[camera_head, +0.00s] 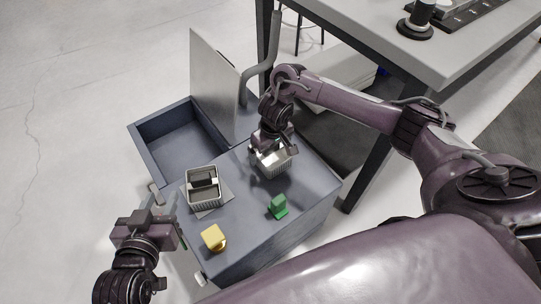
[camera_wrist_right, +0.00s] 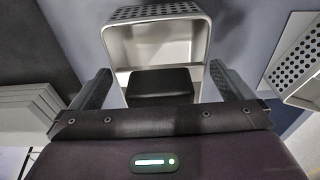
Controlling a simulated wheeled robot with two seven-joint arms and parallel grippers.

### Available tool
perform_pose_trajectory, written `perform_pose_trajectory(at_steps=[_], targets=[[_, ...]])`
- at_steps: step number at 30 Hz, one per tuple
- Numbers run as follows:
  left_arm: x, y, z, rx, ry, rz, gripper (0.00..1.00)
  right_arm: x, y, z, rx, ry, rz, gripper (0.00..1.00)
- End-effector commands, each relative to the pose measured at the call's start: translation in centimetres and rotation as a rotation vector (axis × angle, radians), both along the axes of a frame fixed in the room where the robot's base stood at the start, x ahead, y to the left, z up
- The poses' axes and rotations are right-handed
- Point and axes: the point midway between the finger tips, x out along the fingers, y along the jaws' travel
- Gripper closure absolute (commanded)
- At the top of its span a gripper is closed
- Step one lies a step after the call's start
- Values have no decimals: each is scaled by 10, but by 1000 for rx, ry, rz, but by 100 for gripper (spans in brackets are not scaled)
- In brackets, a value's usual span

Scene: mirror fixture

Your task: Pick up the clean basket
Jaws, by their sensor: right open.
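A grey-white basket (camera_head: 272,163) with perforated walls stands on the cabinet top, under my right gripper (camera_head: 270,146). In the right wrist view, the basket (camera_wrist_right: 156,42) lies ahead between the two spread fingers of my right gripper (camera_wrist_right: 162,88). A dark block shows at its near side; I cannot tell whether it is inside. The gripper is open and holds nothing. A second basket (camera_head: 203,199) with dark contents stands on a grey mat to the left. My left gripper (camera_head: 158,200) is beside the cabinet's left edge, fingers apart and empty.
A yellow block (camera_head: 213,237) and a green block (camera_head: 278,206) stand on the cabinet top (camera_head: 246,217). An open, empty-looking drawer (camera_head: 150,150) and an upright panel (camera_head: 213,82) are behind. A white table (camera_head: 440,65) stands at the back right.

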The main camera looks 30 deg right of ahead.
Motion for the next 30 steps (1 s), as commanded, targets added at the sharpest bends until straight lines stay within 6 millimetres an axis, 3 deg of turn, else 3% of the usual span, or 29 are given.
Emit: perform_pose_trajectory(at_steps=[7, 18, 30], targets=[[1, 0, 2, -3, -7, 0, 64, 0, 0, 0, 0, 0, 0, 0], [1, 0, 2, -3, -6, 0, 64, 0, 0, 0, 0, -1, 0, 45], [-1, 0, -1, 6, 13, -1, 64, 1, 0, 3, 0, -1, -1, 45]])
